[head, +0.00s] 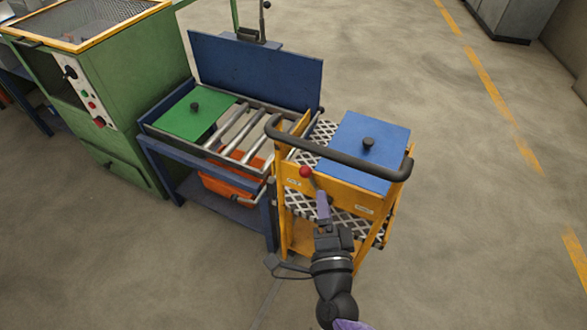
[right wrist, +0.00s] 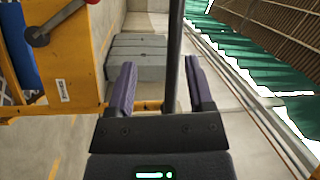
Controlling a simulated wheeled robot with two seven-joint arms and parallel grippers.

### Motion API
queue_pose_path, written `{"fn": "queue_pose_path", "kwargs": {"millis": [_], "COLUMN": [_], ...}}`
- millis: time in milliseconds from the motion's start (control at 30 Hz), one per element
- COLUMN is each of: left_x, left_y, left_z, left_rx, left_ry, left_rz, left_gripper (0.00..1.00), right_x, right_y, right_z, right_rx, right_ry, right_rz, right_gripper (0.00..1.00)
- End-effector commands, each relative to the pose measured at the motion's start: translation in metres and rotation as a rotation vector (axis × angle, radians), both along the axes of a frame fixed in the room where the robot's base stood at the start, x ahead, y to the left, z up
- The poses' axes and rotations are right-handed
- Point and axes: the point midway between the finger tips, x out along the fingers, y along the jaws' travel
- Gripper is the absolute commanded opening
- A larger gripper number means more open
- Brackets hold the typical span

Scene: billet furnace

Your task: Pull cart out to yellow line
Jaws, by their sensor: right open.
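The yellow cart (head: 365,185) stands against the right end of the blue roller table (head: 255,190). Its black bar handle (head: 335,163) runs across its near side, and a red-knobbed lever (head: 306,172) sits below it. My right gripper (head: 323,205) is open at the cart's near side, by the lever in the head view. In the right wrist view a dark bar (right wrist: 175,50), seemingly the handle, shows between the open fingers; contact cannot be told. The dashed yellow line (head: 490,85) runs along the floor on the right. My left gripper is not in view.
A blue lid with a black knob (head: 368,142) lies on the cart. A green lid (head: 195,115) and bare rollers top the table, with an orange bin (head: 230,185) below. A green machine (head: 100,90) stands at left. Floor right of the cart is clear.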

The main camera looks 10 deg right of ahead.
Motion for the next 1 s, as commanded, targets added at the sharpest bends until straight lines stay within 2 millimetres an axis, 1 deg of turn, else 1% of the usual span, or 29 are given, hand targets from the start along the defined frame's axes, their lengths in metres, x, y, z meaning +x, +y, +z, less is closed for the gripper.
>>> {"fn": "queue_pose_path", "kwargs": {"millis": [33, 67, 167, 400, 533, 600, 700, 900, 933, 967, 1000], "left_x": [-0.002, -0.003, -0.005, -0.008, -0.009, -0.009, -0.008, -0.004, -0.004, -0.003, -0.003], "left_y": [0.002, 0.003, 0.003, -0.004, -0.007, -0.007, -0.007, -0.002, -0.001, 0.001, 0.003], "left_z": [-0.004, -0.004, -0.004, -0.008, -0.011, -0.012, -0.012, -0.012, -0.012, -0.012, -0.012], "left_rx": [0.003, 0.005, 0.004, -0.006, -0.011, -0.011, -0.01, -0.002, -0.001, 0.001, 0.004], "left_ry": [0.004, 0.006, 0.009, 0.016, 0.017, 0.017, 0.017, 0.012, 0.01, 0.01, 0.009], "left_rz": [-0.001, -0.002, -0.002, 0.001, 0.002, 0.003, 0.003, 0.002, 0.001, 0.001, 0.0], "left_gripper": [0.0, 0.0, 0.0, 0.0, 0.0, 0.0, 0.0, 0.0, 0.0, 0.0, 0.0], "right_x": [0.002, 0.003, 0.012, 0.067, 0.087, 0.093, 0.097, 0.098, 0.098, 0.098, 0.098], "right_y": [-0.006, -0.009, -0.015, -0.026, -0.03, -0.031, -0.032, -0.032, -0.032, -0.032, -0.032], "right_z": [0.009, 0.014, 0.022, 0.032, 0.035, 0.036, 0.037, 0.037, 0.037, 0.037, 0.037], "right_rx": [0.079, 0.117, 0.16, 0.155, 0.153, 0.153, 0.151, 0.151, 0.151, 0.151, 0.151], "right_ry": [-0.046, -0.064, -0.087, -0.085, -0.083, -0.082, -0.081, -0.081, -0.081, -0.081, -0.081], "right_rz": [-0.047, -0.069, -0.097, -0.096, -0.095, -0.095, -0.095, -0.095, -0.095, -0.095, -0.095], "right_gripper": [0.67, 0.67, 0.67, 0.67, 0.67, 0.67, 0.67, 0.67, 0.65, 0.58, 0.5]}}
